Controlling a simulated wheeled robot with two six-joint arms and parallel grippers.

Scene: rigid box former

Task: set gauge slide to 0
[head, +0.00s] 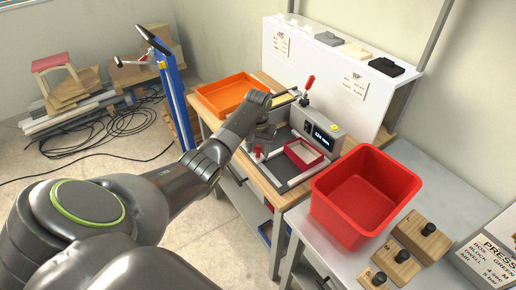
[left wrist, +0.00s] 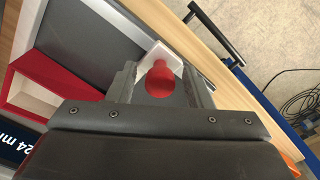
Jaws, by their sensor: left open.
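The gauge slide shows as a red knob (left wrist: 160,82) on a white block (left wrist: 160,57) in the left wrist view. In the head view its red knob (head: 257,151) stands at the left of the box former (head: 287,178). My left gripper (left wrist: 161,76) is open, with one finger on each side of the red knob in the picture; I cannot tell whether they touch it. In the head view my left gripper (head: 261,140) is just above the knob, partly hidden by its own wrist. The display (head: 323,137) seems to read 124 mm. My right gripper is not in view.
A red-rimmed box frame (head: 304,155) sits beside the slide on the former. A red lever (head: 307,84) rises behind. An orange tray (head: 226,94) is at the back left, a red bin (head: 362,193) at the right. Wooden blocks with black knobs (head: 420,237) lie nearer.

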